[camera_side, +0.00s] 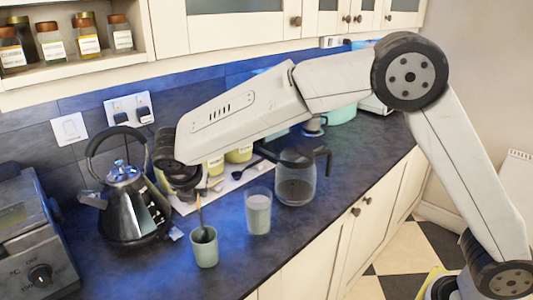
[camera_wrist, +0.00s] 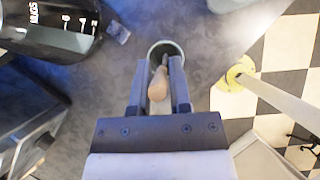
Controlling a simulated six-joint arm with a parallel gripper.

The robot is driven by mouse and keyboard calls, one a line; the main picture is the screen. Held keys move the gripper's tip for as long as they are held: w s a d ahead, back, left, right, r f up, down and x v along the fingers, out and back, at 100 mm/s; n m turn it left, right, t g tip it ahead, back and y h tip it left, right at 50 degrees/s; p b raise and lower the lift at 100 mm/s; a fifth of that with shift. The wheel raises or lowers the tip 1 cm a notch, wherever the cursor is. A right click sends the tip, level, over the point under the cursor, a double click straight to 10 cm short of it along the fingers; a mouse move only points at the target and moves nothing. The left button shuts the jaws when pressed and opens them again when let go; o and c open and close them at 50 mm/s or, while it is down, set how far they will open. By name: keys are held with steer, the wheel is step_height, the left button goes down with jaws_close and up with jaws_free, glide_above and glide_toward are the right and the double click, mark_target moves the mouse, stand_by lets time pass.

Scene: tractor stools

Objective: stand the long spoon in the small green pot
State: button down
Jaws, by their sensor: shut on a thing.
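The small green pot (camera_side: 205,255) stands upright near the front of the dark counter in the side view. Its rim (camera_wrist: 178,46) also shows in the wrist view, just beyond my fingertips. The long spoon (camera_side: 200,213) is nearly upright, its lower end inside the mouth of the pot. Its wooden handle end (camera_wrist: 158,86) points up towards the wrist camera. My gripper (camera_side: 193,198) is above the pot and shut on the spoon; in the wrist view its fingers (camera_wrist: 160,68) lie on both sides of the handle. Whether the spoon touches the pot's bottom is hidden.
A glass (camera_side: 258,212) with pale contents is close to the right. A glass coffee jug (camera_side: 296,185) stands behind it. The counter's front edge is near.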

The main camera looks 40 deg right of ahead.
mark_target(199, 209)
steer(key=shift+f, duration=2.75)
steer(key=shift+c, duration=2.4)
jaws_free()
steer(key=shift+r, duration=0.15)
steer(key=v, duration=0.7)
steer(key=shift+a+r, duration=0.15)
steer(key=shift+r, duration=0.1)
